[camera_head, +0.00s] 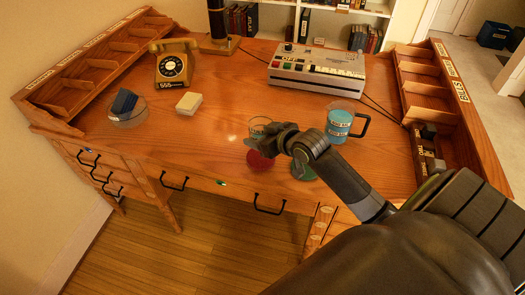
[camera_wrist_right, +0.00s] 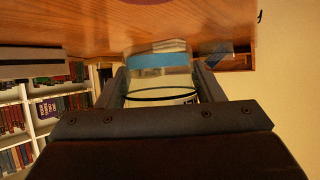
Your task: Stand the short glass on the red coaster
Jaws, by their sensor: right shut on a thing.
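The short clear glass (camera_head: 261,126) is between the fingers of my right gripper (camera_head: 268,138), which is shut on it. In the right wrist view the glass (camera_wrist_right: 158,85) sits between both fingers, with a blue band showing across it. The red coaster (camera_head: 259,161) lies on the desk near its front edge. In the head view the glass and gripper appear just above and behind the coaster, and the gripper partly covers it. The glass's height over the desk is hard to tell. My left gripper is not in view.
A green coaster (camera_head: 303,172) lies to the right, partly under my arm. The desk left of the gripper is clear.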

